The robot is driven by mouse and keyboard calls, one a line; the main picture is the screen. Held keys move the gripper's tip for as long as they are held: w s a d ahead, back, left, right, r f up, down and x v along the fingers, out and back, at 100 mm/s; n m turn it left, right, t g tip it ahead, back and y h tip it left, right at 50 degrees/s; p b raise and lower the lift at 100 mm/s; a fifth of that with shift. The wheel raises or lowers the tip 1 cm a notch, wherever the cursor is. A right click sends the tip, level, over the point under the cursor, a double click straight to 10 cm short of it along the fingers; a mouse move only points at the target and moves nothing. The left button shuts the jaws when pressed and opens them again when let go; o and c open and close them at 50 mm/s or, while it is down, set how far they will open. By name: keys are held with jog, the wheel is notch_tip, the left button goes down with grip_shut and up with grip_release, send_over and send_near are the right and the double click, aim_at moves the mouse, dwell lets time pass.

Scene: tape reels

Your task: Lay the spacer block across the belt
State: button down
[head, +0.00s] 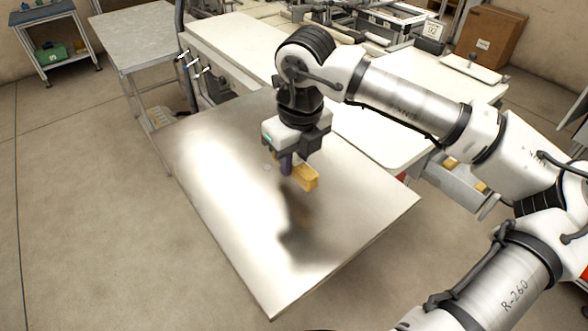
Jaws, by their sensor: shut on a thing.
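The spacer block (306,178) is a small yellow-tan bar. It juts out to the right and toward the camera from my gripper (287,165), which is shut on it and points down. The far end of the block is partly hidden by the fingers. The block is over the middle of a shiny metal tabletop (215,165), with a dark reflection below it; the exact gap to the surface is hard to tell. A long white surface (235,45) runs behind the metal top; I cannot tell whether it is the belt.
A grey side table (145,38) stands at the back left, and a blue-topped shelf cart (45,15) beyond it. The metal top's front part is clear.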

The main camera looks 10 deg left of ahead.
aim_at(294, 174)
jog(key=shift+f, duration=1.85)
jog(key=shift+f, duration=0.2)
jog(key=c, duration=1.2)
grip_release()
jog(key=shift+r, duration=0.1)
